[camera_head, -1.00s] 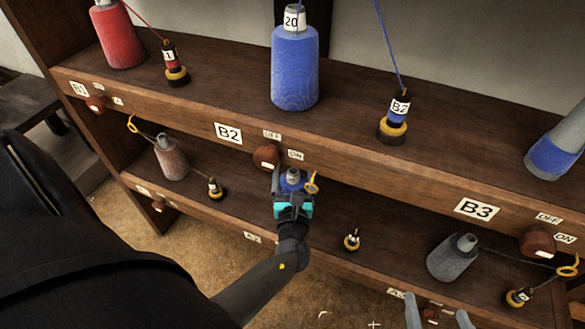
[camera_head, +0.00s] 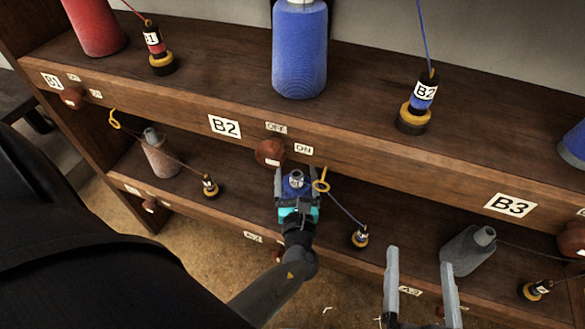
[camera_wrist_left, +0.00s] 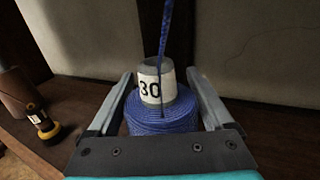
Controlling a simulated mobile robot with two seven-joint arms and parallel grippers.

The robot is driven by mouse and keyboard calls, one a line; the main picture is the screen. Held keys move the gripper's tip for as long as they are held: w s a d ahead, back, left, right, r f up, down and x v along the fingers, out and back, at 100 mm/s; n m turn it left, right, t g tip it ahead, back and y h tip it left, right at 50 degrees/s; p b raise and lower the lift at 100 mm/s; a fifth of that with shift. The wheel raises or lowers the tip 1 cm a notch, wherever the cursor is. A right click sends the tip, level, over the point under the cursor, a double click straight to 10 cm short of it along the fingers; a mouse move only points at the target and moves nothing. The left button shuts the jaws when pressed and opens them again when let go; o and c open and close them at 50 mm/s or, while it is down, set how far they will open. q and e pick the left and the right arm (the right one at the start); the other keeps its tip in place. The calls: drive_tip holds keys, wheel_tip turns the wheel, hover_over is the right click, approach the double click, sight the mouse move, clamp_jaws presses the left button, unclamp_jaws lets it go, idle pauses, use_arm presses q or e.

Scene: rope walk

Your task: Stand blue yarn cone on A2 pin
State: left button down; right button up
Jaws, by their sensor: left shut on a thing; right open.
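The blue yarn cone (camera_head: 296,184) is at the lower shelf, below the B2 label. My left gripper (camera_head: 297,190) is shut around it. In the left wrist view the cone (camera_wrist_left: 162,118) stands upright between the fingers, its pale tip marked 30 and a blue thread rising in front. I cannot tell whether its base touches the shelf. The A2 pin is not visible. A small bobbin (camera_head: 360,238) stands right of the cone, and a blue thread runs to it from near a yellow ring (camera_head: 321,186). My right gripper (camera_head: 421,262) is open and empty, in front of the lower shelf.
The upper shelf's front board, with a brown knob (camera_head: 270,152), overhangs just behind the held cone. A large blue cone (camera_head: 299,55) stands above.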

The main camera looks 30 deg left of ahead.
idle(0.3)
use_arm(q)
unclamp_jaws()
drive_tip(key=shift+f, duration=0.15)
